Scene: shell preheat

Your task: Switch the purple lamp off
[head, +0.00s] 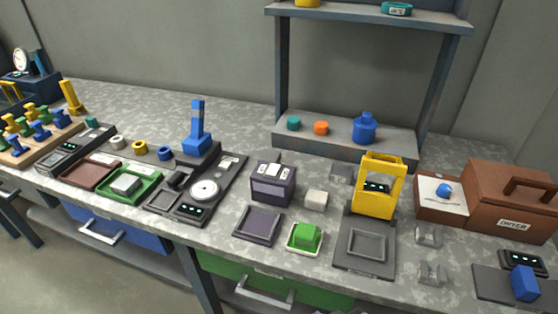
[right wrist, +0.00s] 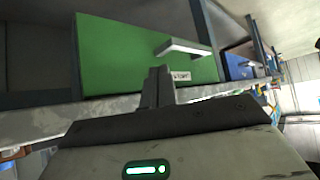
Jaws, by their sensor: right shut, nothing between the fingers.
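A dark purple box-shaped unit (head: 271,188) stands on the bench near the middle of the head view. It has a pale top with small dark and white parts. It is the closest match to the purple lamp, but I cannot tell a switch position or whether it is lit. A flat purple tray (head: 240,232) lies in front of it. My right gripper (right wrist: 158,88) shows in the right wrist view, with its fingers together and nothing held, in front of a green drawer. It is not in the head view. My left gripper is in neither view.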

